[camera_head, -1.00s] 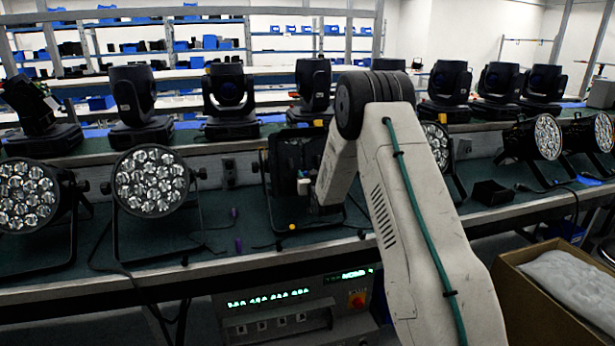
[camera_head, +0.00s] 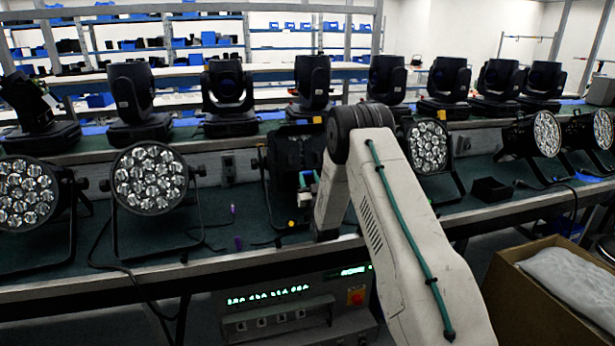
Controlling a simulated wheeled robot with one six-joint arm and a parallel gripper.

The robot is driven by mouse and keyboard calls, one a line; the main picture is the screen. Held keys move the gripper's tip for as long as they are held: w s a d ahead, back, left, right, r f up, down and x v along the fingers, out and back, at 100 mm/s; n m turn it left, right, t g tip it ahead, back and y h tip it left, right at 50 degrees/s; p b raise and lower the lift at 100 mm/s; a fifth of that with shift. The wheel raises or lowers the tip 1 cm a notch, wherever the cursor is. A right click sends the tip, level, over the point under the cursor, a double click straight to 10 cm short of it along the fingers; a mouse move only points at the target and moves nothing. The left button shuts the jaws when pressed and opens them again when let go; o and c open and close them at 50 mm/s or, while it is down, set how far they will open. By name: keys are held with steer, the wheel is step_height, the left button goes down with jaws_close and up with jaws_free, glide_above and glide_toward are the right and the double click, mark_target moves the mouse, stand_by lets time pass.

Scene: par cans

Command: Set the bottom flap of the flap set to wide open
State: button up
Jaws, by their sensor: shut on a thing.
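The flap set (camera_head: 287,153) is black and sits on the front of the par can in the middle of the bench, left of my arm. My gripper (camera_head: 305,184) is at its lower front, small and partly covered by my arm. It is shut on the dark bottom flap, but the flap's edge and the fingertips are hard to make out against the black can. The flap's exact angle cannot be told.
Lit-faced par cans stand on both sides, one at left (camera_head: 150,178) and one just right of my arm (camera_head: 427,146). Moving-head lights (camera_head: 228,97) line the shelf behind. Cables lie on the green bench top (camera_head: 215,225). A cardboard box (camera_head: 540,295) stands at front right.

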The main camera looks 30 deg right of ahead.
steer(key=shift+s+a+f+t+h, duration=0.1)
steer(key=shift+s+f+t+h, duration=0.15)
steer(key=shift+t, duration=0.35)
steer(key=shift+s+f+t+h, duration=0.2)
steer(key=shift+f+t, duration=0.15)
steer(key=shift+t, duration=0.25)
steer(key=o, duration=1)
